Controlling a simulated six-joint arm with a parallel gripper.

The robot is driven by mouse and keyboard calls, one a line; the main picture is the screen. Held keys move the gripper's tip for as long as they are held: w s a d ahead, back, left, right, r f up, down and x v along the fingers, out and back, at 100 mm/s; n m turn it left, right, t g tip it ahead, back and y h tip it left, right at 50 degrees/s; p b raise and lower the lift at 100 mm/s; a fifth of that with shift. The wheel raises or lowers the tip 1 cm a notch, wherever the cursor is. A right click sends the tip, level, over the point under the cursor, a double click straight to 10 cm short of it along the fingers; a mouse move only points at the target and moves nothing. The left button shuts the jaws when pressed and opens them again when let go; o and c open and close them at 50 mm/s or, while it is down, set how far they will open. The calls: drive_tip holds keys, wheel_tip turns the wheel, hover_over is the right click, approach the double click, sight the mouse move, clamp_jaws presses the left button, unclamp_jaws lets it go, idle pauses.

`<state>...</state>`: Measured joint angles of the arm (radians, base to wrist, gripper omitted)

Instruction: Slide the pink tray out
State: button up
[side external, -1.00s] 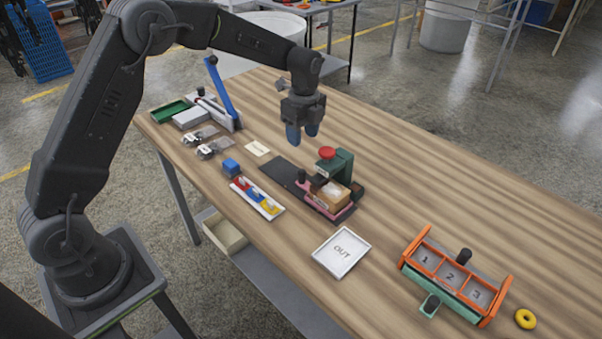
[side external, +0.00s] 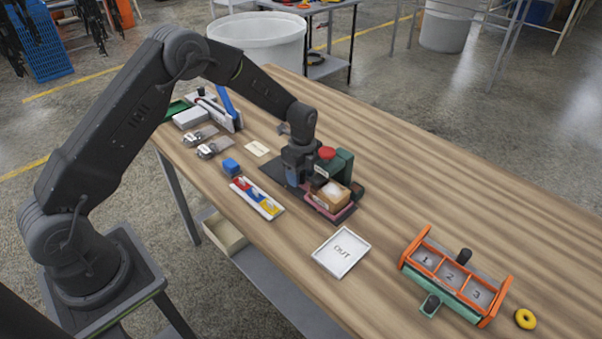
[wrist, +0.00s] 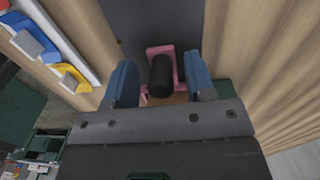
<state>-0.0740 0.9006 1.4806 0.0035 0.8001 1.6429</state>
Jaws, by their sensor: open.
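The pink tray (side external: 328,212) sits on a dark base plate under a green press with a red knob (side external: 327,153). A tan box (side external: 331,196) with a white top rests in the tray. In the wrist view the tray's pink end (wrist: 158,50) carries an upright black knob (wrist: 161,74). My gripper (wrist: 160,85) is open, with one blue finger on each side of the knob and gaps visible beside it. In the side view my gripper (side external: 294,180) is low at the tray's far-left end, and it hides the knob there.
A white tray marked OUT (side external: 341,252) lies nearer the front edge. An orange rack with numbered slots (side external: 455,277) and a yellow ring (side external: 525,319) stand to the right.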

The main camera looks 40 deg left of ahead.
sight(271, 163)
clamp_jaws()
idle(0.3)
drive_tip(key=shift+a, duration=0.1)
drive_tip(key=a, duration=1.2)
drive_tip(key=shift+a, duration=0.2)
drive_tip(key=shift+c, duration=1.9)
unclamp_jaws()
drive_tip(key=shift+a, duration=0.1)
drive_tip(key=o, duration=0.4)
